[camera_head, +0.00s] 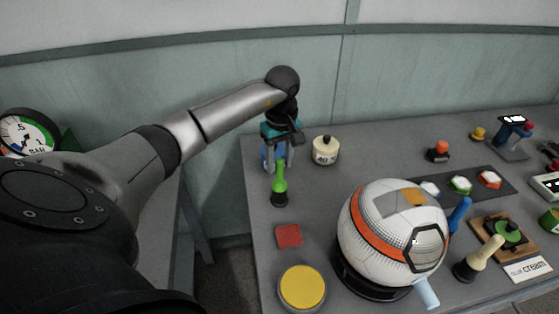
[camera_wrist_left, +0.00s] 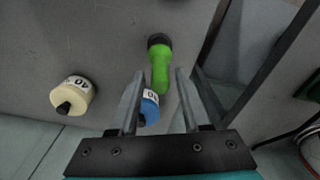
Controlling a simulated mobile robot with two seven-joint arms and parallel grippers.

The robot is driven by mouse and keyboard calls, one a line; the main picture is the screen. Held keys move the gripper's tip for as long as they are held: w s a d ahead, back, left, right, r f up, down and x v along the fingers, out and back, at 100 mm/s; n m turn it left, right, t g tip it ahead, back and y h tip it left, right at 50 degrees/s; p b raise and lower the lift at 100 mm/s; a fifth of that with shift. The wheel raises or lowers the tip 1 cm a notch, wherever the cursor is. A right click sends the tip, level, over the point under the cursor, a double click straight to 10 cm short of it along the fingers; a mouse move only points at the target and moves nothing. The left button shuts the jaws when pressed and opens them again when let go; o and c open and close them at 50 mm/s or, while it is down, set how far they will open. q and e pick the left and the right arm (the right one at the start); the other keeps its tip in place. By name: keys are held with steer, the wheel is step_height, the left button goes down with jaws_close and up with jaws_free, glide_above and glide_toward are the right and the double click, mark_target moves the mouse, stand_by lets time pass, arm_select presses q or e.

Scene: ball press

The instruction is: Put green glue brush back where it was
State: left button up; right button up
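The green glue brush (camera_head: 279,180), with a green handle and black lower end, stands upright on the table near its left edge. My left gripper (camera_head: 277,164) is just above it, pointing down. In the left wrist view its two fingers (camera_wrist_left: 160,76) are apart, with the tip of the green handle (camera_wrist_left: 160,68) between them and gaps on both sides. A blue bottle (camera_wrist_left: 149,106) marked 10 shows behind the fingers. A cream bottle (camera_head: 325,152) marked 40 stands to the right. My right gripper is not in view.
A ball (camera_head: 395,232) sits on a black stand at front centre. A red square (camera_head: 288,236) and a yellow button (camera_head: 302,287) lie near the left edge. Hexagonal pieces, a wooden board (camera_head: 486,235) and a glue cream label (camera_head: 527,270) are at right.

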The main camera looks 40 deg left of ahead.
arm_select(q)
steer(key=shift+o, duration=0.3)
steer(key=shift+r, duration=0.1)
steer(key=shift+r, duration=0.3)
step_height(320, 180, up, 11)
steer(key=p, duration=0.1)
steer(key=shift+d+r, duration=0.2)
steer(key=shift+d, duration=0.1)
